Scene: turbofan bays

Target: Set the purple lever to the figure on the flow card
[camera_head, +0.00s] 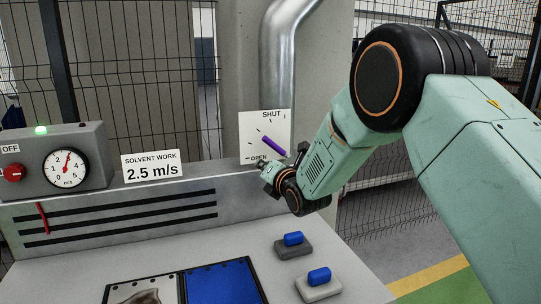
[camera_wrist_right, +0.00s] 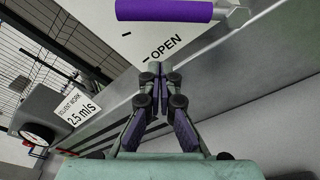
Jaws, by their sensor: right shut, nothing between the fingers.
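The purple lever (camera_head: 274,146) slants down to the right across a white plate (camera_head: 250,127) marked SHUT at the top and OPEN at the bottom, with tick marks between. In the right wrist view its purple grip (camera_wrist_right: 165,10) lies across the top edge. The flow card (camera_head: 153,167) reads "SOLVENT WORK 2.5 m/s"; it also shows in the wrist view (camera_wrist_right: 77,108). My right gripper (camera_head: 264,167) is shut and empty, just below the lever near the OPEN mark, apart from the grip. My left gripper is not in view.
A round gauge (camera_head: 66,168) in m/s has its red needle pointing up, slightly right. A red knob (camera_head: 13,173) marked OFF and a lit green lamp (camera_head: 41,130) are beside it. Blue-topped blocks (camera_head: 293,240) and a blue panel (camera_head: 222,283) lie on the bench.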

